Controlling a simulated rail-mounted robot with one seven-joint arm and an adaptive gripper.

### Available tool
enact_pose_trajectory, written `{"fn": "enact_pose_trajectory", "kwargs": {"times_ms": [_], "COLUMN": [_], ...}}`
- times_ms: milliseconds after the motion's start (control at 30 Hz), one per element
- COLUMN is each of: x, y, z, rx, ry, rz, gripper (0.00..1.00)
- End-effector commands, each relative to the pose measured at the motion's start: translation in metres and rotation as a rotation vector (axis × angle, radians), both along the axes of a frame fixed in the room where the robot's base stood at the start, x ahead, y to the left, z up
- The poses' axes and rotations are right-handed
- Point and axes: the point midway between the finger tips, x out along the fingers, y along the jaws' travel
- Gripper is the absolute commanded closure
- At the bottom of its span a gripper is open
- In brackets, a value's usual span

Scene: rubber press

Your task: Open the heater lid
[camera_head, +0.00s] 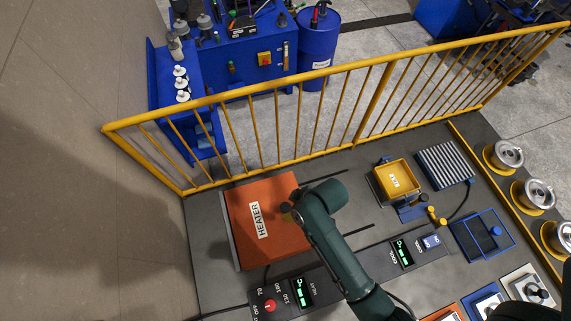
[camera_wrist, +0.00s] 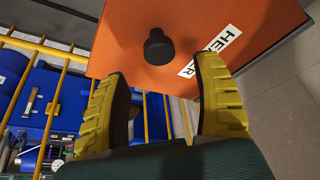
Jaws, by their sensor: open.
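The heater lid (camera_head: 261,236) is a flat orange panel labelled HEATER, lying closed-looking on the grey bench at the left. In the wrist view the orange lid (camera_wrist: 125,25) fills the top, with a black round knob (camera_wrist: 158,47) standing on it. My gripper (camera_wrist: 155,90) is open and empty, its two yellow-padded fingers spread apart, with the knob ahead of the gap and not between the pads. In the head view my green arm reaches over the lid's right edge and hides the gripper and part of the lid.
A heater control panel (camera_head: 290,293) with a red knob is in front of the lid. A yellow box (camera_head: 397,180), a ribbed rack (camera_head: 445,165) and a blue tray (camera_head: 481,234) are to the right. A yellow railing (camera_head: 300,88) runs behind the bench.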

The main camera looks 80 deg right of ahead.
Motion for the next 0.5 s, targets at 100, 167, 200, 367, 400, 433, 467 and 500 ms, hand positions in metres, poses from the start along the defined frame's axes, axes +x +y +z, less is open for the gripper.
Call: {"fn": "enact_pose_trajectory", "kwargs": {"times_ms": [100, 167, 200, 367, 400, 433, 467, 500], "x": [0.01, 0.015, 0.017, 0.023, 0.024, 0.024, 0.024, 0.024], "y": [-0.003, -0.004, -0.005, -0.007, -0.008, -0.008, -0.008, -0.008], "z": [-0.027, -0.037, -0.043, -0.057, -0.059, -0.059, -0.06, -0.06], "rx": [0.001, 0.001, 0.0, -0.001, -0.002, -0.002, -0.002, -0.002], "ry": [0.002, 0.002, 0.001, 0.0, -0.001, -0.001, -0.001, -0.001], "rz": [0.001, 0.002, 0.002, 0.001, 0.001, 0.001, 0.001, 0.001], "gripper": [0.33, 0.33, 0.33, 0.33, 0.33, 0.33, 0.33, 0.33]}}
